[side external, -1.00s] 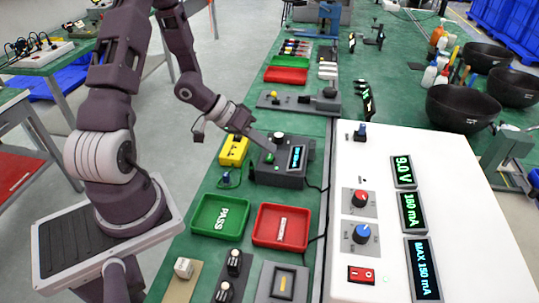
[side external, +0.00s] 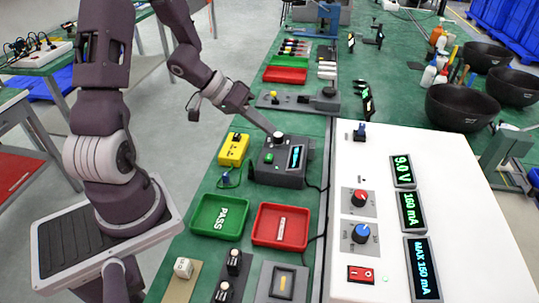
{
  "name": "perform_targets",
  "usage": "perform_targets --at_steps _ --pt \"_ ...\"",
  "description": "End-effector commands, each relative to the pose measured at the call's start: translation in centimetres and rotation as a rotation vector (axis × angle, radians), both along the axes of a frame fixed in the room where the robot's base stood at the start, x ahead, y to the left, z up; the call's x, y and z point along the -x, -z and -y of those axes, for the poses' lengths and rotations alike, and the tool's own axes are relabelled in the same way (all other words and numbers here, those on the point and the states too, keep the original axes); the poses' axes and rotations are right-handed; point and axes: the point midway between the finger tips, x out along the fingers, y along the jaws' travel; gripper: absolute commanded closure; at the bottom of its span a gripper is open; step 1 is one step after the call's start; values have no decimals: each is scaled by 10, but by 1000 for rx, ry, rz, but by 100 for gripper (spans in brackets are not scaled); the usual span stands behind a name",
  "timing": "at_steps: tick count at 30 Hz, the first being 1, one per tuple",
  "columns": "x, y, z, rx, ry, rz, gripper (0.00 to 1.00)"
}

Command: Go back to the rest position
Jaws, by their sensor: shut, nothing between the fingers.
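My gripper (side external: 272,130) is shut and empty. Its narrow tip points down and right, at the knob on top of a dark grey tester box (side external: 280,177). From this angle I cannot tell whether the tip touches the knob or is just above it. The box has a green button (side external: 269,158) and a small lit blue display (side external: 296,157). No rest position is marked in view.
A yellow device (side external: 233,150) stands left of the tester. In front are a green PASS tray (side external: 238,229) and a red tray (side external: 262,236). A white panel (side external: 450,205) with knobs and displays fills the right. Black bowls (side external: 462,112) stand behind it.

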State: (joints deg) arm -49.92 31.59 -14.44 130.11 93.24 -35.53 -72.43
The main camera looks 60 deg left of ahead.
Motion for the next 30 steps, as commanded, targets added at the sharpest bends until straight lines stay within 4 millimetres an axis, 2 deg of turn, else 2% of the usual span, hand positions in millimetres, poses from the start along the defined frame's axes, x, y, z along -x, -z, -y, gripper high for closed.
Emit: perform_targets --at_steps 2,4,5,6,8,9,11,13,15,18,21,24,30 --pt "-5 -5 -3 -56 -9 11 100" --pt "-15 -22 -13 -209 -37 38 100" --pt "-19 -34 -19 -299 -59 50 100" --pt "-21 -54 -25 -428 -92 65 100" --pt "-14 -90 -30 -603 -151 69 100" --pt "-2 -112 -28 -688 -190 59 100" --pt "27 -140 -17 -762 -234 26 100" --pt "70 -160 9 -767 -237 -29 100" --pt "114 -166 43 -709 -181 -82 100" --pt "161 -166 85 -611 -56 -122 100" --pt "187 -166 109 -548 34 -137 100" --pt "195 -166 117 -526 67 -142 100" --pt "195 -166 116 -526 66 -142 100"
